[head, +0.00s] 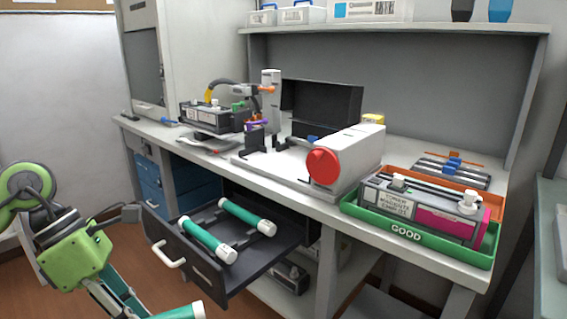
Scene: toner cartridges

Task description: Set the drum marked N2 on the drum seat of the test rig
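Two teal drums with white ends lie in the open dark drawer (200,273), a nearer one (205,238) and a farther one (247,217). Their end marks are too small to read. My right gripper is not in view.
A green tray marked GOOD (365,216) holds a cartridge (400,201) at the bench's right. Another cartridge (205,118) sits on a stand at the left. A black panel (325,105) rises behind the rig. The open drawer with its white handle (168,252) juts out from the bench.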

